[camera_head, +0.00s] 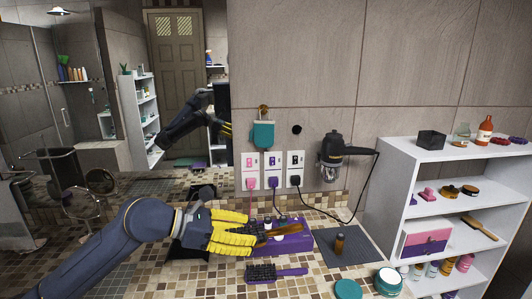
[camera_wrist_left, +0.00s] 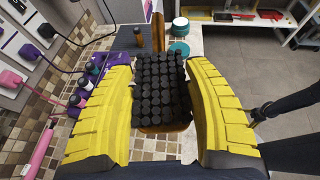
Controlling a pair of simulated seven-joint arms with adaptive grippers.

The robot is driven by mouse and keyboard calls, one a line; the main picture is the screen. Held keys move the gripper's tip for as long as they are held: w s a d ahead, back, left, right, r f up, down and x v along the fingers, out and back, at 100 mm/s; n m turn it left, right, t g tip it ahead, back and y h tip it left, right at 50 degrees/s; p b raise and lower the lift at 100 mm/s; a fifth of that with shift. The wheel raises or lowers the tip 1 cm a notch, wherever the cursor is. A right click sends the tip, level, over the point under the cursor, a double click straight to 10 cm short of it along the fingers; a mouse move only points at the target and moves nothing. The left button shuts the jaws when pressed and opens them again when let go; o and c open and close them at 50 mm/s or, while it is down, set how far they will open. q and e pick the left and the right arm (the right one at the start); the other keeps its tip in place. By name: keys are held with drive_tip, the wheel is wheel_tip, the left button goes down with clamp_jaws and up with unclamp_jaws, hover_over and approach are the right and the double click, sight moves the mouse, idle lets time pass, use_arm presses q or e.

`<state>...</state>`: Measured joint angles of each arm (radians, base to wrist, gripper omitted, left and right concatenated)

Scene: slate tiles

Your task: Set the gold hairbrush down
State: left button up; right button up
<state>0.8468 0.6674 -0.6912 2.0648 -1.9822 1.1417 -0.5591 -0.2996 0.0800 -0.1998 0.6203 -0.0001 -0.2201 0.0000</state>
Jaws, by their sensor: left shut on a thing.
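My left gripper (camera_head: 252,236) reaches in from the left, low over the tiled counter, with its yellow fingers shut on the gold hairbrush (camera_head: 287,229). In the head view only part of the brush shows past the fingertips, in front of a purple organizer (camera_head: 300,243). In the left wrist view the brush head (camera_wrist_left: 158,90) lies between the two fingers, black bristles facing the camera, with its gold-brown handle (camera_wrist_left: 158,32) pointing away. Whether the brush touches anything beneath it, I cannot tell. My right gripper is not in view.
A purple brush (camera_head: 278,272) lies on the counter near the front. A grey mat (camera_head: 345,252) holds a small brown bottle (camera_head: 339,244). Teal-lidded jars (camera_head: 388,280) stand at the front right. A white shelf (camera_head: 398,190) stands at right. Cords hang from wall outlets (camera_head: 272,162).

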use_arm(q)
drive_tip(key=s+a+f+n+t+y, duration=0.1)
drive_tip(key=s+a+f+n+t, duration=0.1)
drive_tip(key=a+f, duration=0.55)
drive_tip(key=s+a+f+n+t+y, duration=0.1)
drive_tip(key=s+a+f+n+t, duration=0.15)
drive_tip(key=a+f, duration=0.45)
drive_tip(key=w+a+r+n+t+y, duration=0.1)
drive_tip(key=w+a+r, duration=0.4)
drive_tip(key=w+r, duration=0.35)
drive_tip(key=w+a+r+n+t+y, duration=0.1)
drive_tip(key=w+a+r, duration=0.3)
drive_tip(key=w+r, duration=0.45)
hover_over(174, 257)
wheel_tip(174, 257, down, 17)
drive_tip(key=shift+f, duration=2.85)
drive_tip(key=o, duration=1.2)
